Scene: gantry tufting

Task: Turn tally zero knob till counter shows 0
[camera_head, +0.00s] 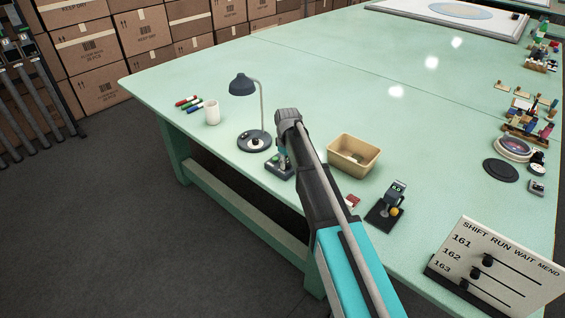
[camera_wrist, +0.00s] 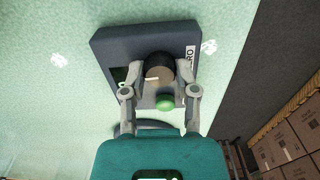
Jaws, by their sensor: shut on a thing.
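The tally counter (camera_wrist: 118,47) is a dark box on the green table. Its round dark zero knob (camera_wrist: 158,68) with a pale mark sits between my fingers in the wrist view, beside a label of which "RO" shows. My gripper (camera_wrist: 159,76) is shut on the knob, one finger on each side. A green button (camera_wrist: 165,103) is on the box just below the knob. A display (camera_wrist: 120,76) at the left is mostly hidden behind a finger and its number cannot be read. In the head view the counter (camera_head: 281,170) is partly hidden by my arm.
A desk lamp (camera_head: 243,85) and white cup (camera_head: 211,112) stand left of the counter. A tan bin (camera_head: 353,156) and a small device reading 6.0 (camera_head: 396,189) stand to the right. A sign board (camera_head: 505,262) is at front right. The table's middle is clear.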

